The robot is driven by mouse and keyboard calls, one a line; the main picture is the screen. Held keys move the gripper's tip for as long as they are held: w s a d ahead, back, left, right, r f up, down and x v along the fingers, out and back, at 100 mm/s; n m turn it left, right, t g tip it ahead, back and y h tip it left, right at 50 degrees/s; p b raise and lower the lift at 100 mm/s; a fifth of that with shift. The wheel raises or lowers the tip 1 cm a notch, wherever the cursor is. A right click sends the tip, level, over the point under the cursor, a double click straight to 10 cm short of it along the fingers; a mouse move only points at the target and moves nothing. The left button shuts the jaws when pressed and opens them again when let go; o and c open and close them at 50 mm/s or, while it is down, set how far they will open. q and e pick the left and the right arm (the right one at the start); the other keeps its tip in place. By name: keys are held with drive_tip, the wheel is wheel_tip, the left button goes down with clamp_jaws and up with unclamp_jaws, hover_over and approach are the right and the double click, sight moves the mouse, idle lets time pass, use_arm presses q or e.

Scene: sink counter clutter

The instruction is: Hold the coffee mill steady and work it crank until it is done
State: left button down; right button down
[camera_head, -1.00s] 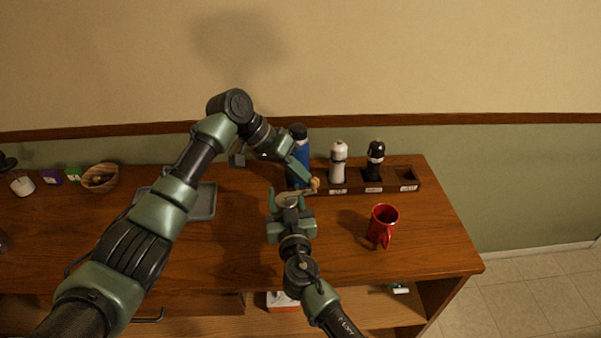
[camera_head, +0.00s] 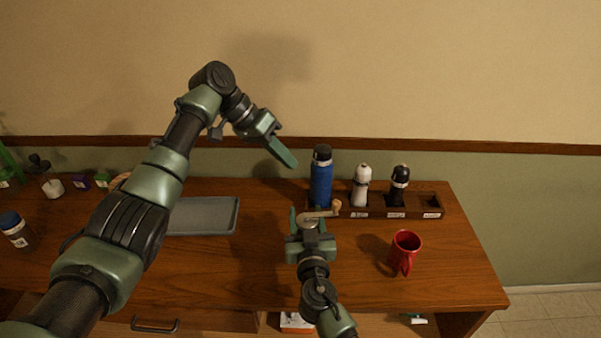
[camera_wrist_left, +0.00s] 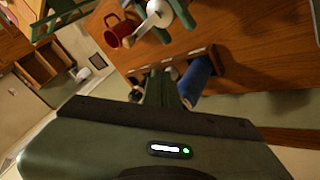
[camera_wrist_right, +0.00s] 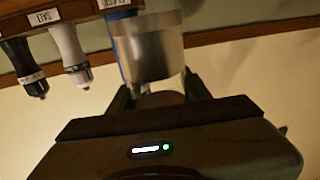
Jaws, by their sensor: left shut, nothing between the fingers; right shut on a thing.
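The coffee mill's crank (camera_head: 318,214) and its wooden knob (camera_head: 336,206) show above my right gripper (camera_head: 313,233), which is shut around the mill body and mostly hides it. In the right wrist view the metal mill body (camera_wrist_right: 150,52) sits between the fingers. The crank points to the right in the head view. In the left wrist view the mill's pale top (camera_wrist_left: 159,12) appears near the upper edge. My left gripper (camera_head: 291,162) is shut and empty, above and left of the crank, apart from it.
A rack (camera_head: 370,212) at the back right holds a white shaker (camera_head: 361,186) and a black shaker (camera_head: 398,185); its right slot is empty. A blue bottle (camera_head: 321,182) stands behind the mill. A red mug (camera_head: 405,251) is at right. A grey tray (camera_head: 205,216) lies left.

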use_arm(q)
drive_tip(key=s+d+f+m+g, duration=0.1)
drive_tip(key=s+d+f+m, duration=0.1)
drive_tip(key=d+f, duration=0.5)
drive_tip(key=shift+s+d+f+g, duration=0.3)
drive_tip(key=shift+s+d, duration=0.35)
drive_tip(key=shift+d, duration=0.05)
idle(0.4)
